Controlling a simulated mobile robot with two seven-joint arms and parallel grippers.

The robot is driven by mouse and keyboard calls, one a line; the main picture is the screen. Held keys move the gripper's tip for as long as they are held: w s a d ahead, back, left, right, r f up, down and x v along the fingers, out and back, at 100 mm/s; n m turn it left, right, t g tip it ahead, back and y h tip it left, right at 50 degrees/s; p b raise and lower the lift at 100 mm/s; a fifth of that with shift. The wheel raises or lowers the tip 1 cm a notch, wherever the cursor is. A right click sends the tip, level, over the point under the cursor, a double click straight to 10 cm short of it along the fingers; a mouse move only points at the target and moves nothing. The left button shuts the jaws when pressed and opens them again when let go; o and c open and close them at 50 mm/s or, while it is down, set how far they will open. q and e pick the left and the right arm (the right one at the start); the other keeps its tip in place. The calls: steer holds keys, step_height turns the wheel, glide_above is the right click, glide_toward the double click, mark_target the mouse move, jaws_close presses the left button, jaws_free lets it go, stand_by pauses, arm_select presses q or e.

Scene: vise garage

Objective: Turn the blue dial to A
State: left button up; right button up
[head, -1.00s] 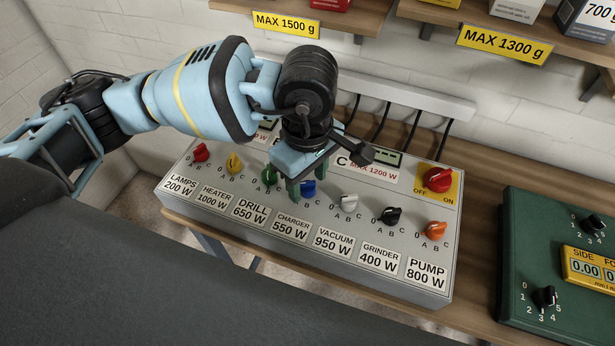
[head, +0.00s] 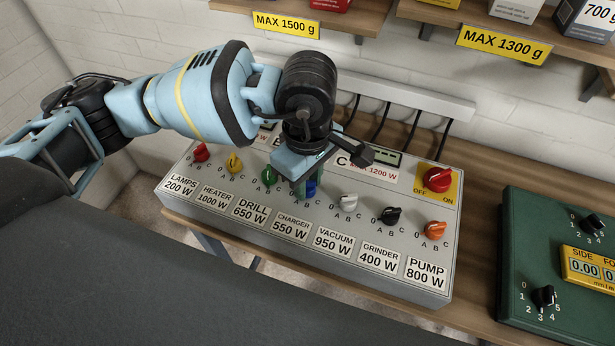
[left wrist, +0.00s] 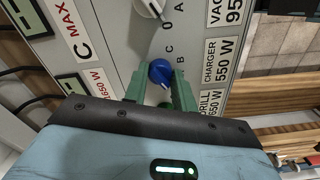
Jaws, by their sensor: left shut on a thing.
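The blue dial (head: 312,188) is on the grey sloped panel, above the "CHARGER 550 W" label (head: 291,226). It also shows in the left wrist view (left wrist: 160,73) between two green fingers. My left gripper (head: 307,188) comes down over the dial from above and is shut on it, one finger on each side. Letters stand around the dial, but the gripper hides part of them in the head view. I cannot tell exactly which mark the dial points to. My right gripper is not in view.
The green dial (head: 268,177) sits close left of my gripper, and the white dial (head: 348,203) close right. Yellow, red, black and orange dials share the panel (head: 190,213). A red switch (head: 439,179) is at its right. A green box (head: 520,215) stands further right.

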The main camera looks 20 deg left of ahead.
arm_select(q)
steer(key=shift+r+n, duration=0.1)
steer(key=shift+n, duration=0.8)
steer(key=shift+n+p, duration=0.5)
steer(key=shift+n, duration=0.2)
steer(key=n+p, duration=0.1)
steer(key=n, duration=0.2)
steer(key=shift+n, duration=0.6)
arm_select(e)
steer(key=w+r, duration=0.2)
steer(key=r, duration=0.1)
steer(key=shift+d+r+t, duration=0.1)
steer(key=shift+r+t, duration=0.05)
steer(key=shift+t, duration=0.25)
arm_select(q)
steer(key=shift+p, duration=0.3)
steer(key=o, duration=1)
